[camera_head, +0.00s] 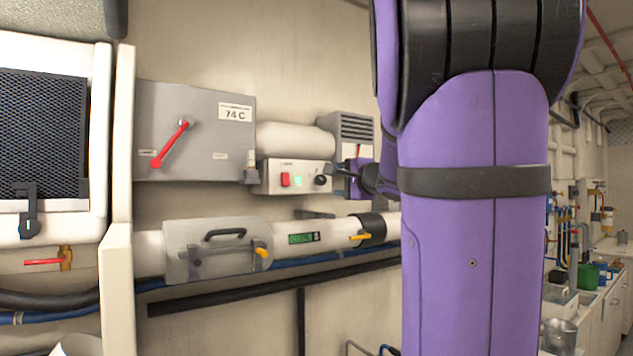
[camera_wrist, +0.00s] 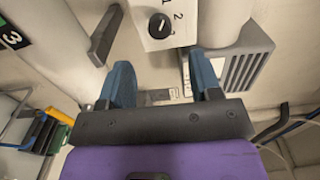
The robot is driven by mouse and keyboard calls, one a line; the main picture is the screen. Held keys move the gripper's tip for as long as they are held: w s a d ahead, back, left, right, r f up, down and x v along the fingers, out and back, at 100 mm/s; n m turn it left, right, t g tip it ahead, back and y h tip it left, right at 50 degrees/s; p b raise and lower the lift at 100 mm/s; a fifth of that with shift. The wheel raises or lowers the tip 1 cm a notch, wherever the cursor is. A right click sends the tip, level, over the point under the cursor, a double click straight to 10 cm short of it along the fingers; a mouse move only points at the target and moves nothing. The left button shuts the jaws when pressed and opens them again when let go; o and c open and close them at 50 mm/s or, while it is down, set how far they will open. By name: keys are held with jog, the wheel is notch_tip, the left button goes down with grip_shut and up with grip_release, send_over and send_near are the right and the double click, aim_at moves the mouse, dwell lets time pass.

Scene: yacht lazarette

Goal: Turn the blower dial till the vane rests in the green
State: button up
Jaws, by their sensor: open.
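The black blower dial (camera_head: 320,180) is on the front of a white control box (camera_head: 297,177) on the wall. In the wrist view the dial (camera_wrist: 160,25) has a pale pointer line, with the digits 1 and 2 beside it. My gripper (camera_head: 341,172) is just right of the dial in the head view. In the wrist view my gripper (camera_wrist: 160,62) is open and empty, its two fingers apart, with the dial beyond the tips and roughly between them. A thin red strip (camera_head: 358,150) shows by the grey vent; I cannot tell whether it is the vane. No green vane zone is clear.
A grey louvred vent (camera_head: 352,128) is above right. A grey panel with a red lever (camera_head: 170,143) is left. A pipe with a yellow handle (camera_head: 262,252) runs below.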

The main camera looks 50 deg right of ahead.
aim_at(322, 180)
jog(key=x, duration=0.8)
jog(key=shift+w, duration=0.2)
jog(key=c, duration=0.9)
